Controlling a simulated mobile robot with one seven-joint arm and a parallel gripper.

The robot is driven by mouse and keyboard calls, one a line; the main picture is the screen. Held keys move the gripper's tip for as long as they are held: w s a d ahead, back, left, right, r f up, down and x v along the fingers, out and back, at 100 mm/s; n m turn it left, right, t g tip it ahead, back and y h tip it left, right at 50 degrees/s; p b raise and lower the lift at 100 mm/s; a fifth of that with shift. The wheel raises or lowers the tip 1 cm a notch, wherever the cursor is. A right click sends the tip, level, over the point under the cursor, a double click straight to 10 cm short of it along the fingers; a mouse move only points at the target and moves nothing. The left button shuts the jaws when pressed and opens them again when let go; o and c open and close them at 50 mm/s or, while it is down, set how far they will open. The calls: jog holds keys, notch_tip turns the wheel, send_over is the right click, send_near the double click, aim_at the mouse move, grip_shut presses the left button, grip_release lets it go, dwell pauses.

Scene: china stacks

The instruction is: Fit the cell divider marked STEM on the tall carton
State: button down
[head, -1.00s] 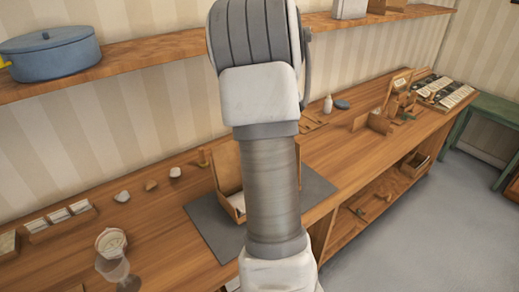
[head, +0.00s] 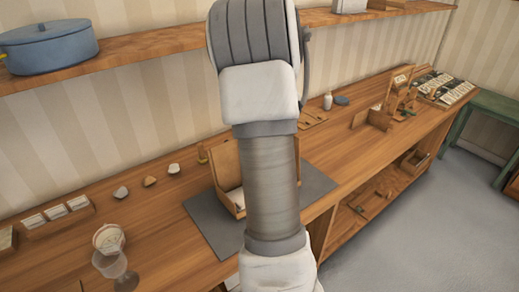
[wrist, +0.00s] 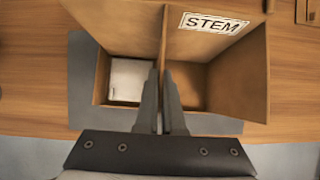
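The tall carton (wrist: 102,78) is an open brown box on a grey mat, seen from above in the wrist view. In the head view the carton (head: 226,165) is partly hidden behind my arm. The cell divider (wrist: 165,45) is a thin brown upright panel between the carton's left and right cells. A label reading STEM (wrist: 213,23) shows on a brown panel to its right. My gripper (wrist: 160,72) has its fingers close together on either side of the divider's near edge, apparently gripping it. The divider's lower edge and how deep it sits are hidden.
A white block (wrist: 128,80) lies in the left cell; the right cell looks empty. The grey mat (head: 212,225) lies under the carton. A shelf with a blue pot (head: 48,47) hangs above.

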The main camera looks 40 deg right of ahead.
jog(key=shift+f+b, duration=0.35)
jog(key=shift+f, duration=0.2)
jog(key=c, duration=1)
grip_release()
jog(key=shift+o, duration=0.2)
jog(key=shift+r, duration=0.1)
jog(key=p+v, duration=0.3)
jog(key=v, duration=1.4)
jog(key=shift+a+r, duration=0.1)
jog(key=shift+a, duration=0.1)
